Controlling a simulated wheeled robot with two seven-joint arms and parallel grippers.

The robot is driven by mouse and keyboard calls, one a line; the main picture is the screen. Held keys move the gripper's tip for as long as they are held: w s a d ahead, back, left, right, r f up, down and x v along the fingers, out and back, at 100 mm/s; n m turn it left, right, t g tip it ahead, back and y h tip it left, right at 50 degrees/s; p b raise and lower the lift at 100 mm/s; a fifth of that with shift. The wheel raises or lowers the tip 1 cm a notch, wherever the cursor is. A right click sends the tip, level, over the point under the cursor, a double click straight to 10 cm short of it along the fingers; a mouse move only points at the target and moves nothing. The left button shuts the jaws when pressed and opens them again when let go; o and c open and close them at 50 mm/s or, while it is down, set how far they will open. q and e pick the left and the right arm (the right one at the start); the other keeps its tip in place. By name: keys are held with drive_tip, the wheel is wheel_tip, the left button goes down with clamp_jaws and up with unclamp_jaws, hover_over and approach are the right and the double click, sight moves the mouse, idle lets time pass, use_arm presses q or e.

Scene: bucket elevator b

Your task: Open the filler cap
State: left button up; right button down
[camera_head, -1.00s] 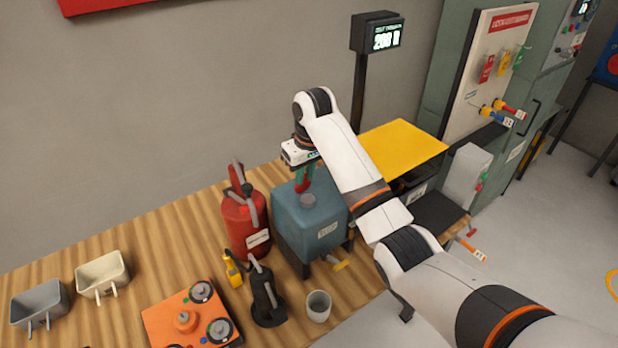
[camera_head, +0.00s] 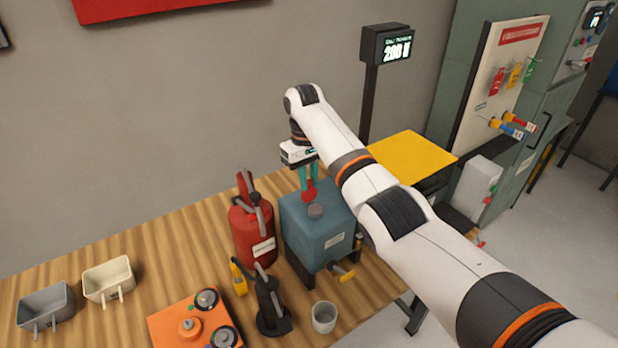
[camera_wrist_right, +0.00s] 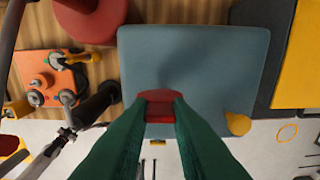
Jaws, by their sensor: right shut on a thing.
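A blue tank (camera_head: 319,238) stands on a dark stand at the right end of the wooden bench. On its top is a grey round fitting (camera_head: 316,210), with a red piece (camera_head: 309,192) right behind it. My right gripper (camera_head: 308,181) comes down over the tank top, with its fingers shut on the red piece. In the right wrist view, the red piece (camera_wrist_right: 160,98) sits between the green fingertips (camera_wrist_right: 160,110) above the blue tank top (camera_wrist_right: 200,75). The fingers hide what lies beneath there. I cannot tell whether the red piece is attached. My left gripper is out of view.
A red extinguisher (camera_head: 251,232) stands close left of the tank. A black pump-like can (camera_head: 271,305) and a grey cup (camera_head: 324,317) are in front. A yellow tap (camera_head: 343,273) sticks out low at the tank's front. A yellow panel (camera_head: 412,160) lies to the right.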

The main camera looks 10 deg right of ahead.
drive_tip(key=shift+f, duration=0.15)
drive_tip(key=c, duration=1.3)
unclamp_jaws()
drive_tip(key=shift+w+r, duration=0.1)
drive_tip(key=shift+r, duration=0.3)
drive_tip(key=r+b, duration=0.1)
drive_tip(key=r, duration=0.2)
drive_tip(key=r+b, duration=0.1)
drive_tip(key=r, duration=0.3)
drive_tip(key=r+b, duration=0.1)
drive_tip(key=r, duration=0.3)
drive_tip(key=shift+w+a+r, duration=0.1)
drive_tip(key=shift+w+a, duration=0.1)
drive_tip(key=shift+w, duration=0.2)
